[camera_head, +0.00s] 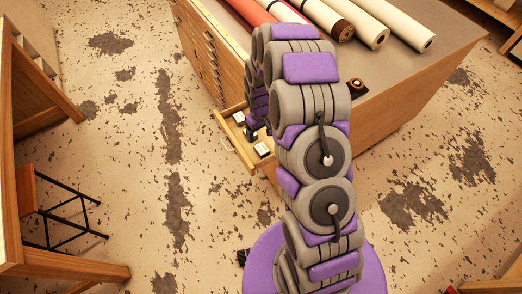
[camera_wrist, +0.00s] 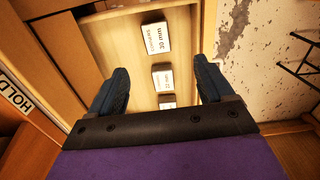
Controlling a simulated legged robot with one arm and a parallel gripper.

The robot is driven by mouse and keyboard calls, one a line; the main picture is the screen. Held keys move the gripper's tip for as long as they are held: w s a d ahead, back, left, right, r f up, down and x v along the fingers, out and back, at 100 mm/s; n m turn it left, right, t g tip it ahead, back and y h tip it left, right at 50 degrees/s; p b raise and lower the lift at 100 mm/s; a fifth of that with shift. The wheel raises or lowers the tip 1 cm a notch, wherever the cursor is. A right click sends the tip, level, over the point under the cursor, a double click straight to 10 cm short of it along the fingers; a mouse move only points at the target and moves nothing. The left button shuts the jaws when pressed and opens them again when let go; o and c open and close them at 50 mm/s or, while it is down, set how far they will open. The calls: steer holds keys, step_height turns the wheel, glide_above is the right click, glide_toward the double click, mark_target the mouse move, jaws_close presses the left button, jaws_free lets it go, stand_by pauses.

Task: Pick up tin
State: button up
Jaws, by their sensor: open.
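Three small tins with white labelled faces lie in a row in an open wooden drawer (camera_wrist: 118,40). In the wrist view they are the far tin (camera_wrist: 155,39), the middle tin (camera_wrist: 162,77) and the near tin (camera_wrist: 167,101), which is partly hidden by my gripper's crossbar. My gripper (camera_wrist: 160,75) is open and empty, its dark fingers wide apart on either side of the row. In the head view the drawer (camera_head: 236,144) juts from the cabinet, with one tin (camera_head: 239,117) and another tin (camera_head: 262,149) visible; my arm hides part of it.
The wooden cabinet (camera_head: 400,105) carries several long rolls (camera_head: 362,22) and a small dark round item (camera_head: 356,84) on top. A stool (camera_head: 50,205) and wooden furniture stand at the left. The worn floor (camera_head: 130,150) between is clear. A "HOLD" sign (camera_wrist: 15,95) shows in the wrist view.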

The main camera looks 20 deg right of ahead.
mark_target(262, 148)
steer(key=f, duration=0.4)
steer(key=f+b, duration=0.1)
steer(key=f, duration=0.3)
steer(key=f+b, duration=0.1)
steer(key=f, duration=0.3)
steer(key=shift+d+f, duration=0.35)
steer(key=shift+r, duration=0.1)
steer(key=c, duration=1.2)
